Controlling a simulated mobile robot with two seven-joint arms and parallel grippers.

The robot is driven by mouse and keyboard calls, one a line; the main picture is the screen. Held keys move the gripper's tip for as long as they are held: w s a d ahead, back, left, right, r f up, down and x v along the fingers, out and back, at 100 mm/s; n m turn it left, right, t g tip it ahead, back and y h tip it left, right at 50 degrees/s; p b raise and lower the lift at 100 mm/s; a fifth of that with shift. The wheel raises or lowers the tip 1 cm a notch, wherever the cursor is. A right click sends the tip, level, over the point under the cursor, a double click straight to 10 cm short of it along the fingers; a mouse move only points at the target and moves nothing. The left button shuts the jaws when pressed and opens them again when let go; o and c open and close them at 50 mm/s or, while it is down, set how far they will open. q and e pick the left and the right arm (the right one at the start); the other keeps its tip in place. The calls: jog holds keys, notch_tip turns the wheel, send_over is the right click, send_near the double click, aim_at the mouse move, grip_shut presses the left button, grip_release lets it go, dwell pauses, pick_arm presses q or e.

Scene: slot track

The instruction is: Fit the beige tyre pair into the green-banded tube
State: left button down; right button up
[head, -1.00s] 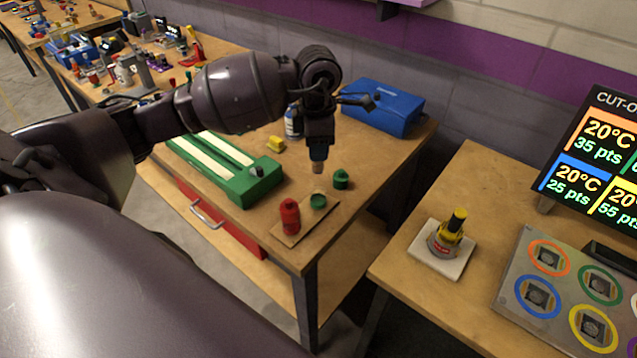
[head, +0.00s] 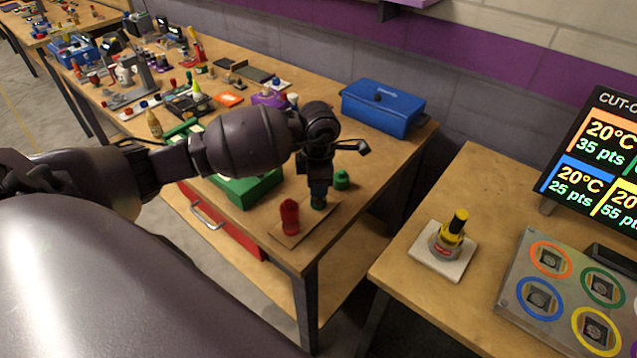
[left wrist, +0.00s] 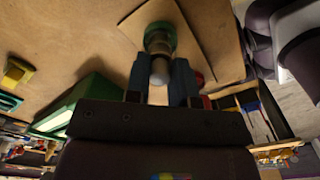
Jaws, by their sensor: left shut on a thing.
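My left gripper (left wrist: 159,75) is shut on the beige tyre pair (left wrist: 159,70), a small pale cylinder between the two blue-grey fingers. The pair is in line with the tube's mouth and looks at or very near it; I cannot tell if its end is inside. My right gripper is not in view.
A red container (head: 289,216) stands on the card (head: 290,238) just left of the tube.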

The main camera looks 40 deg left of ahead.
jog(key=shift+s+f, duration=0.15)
pick_arm(q)
jog(key=c, duration=1.4)
grip_release()
jog(key=shift+f, duration=0.15)
jog(key=o, duration=0.4)
jog(key=shift+r, duration=0.2)
notch_tip(320, 180, up, 12)
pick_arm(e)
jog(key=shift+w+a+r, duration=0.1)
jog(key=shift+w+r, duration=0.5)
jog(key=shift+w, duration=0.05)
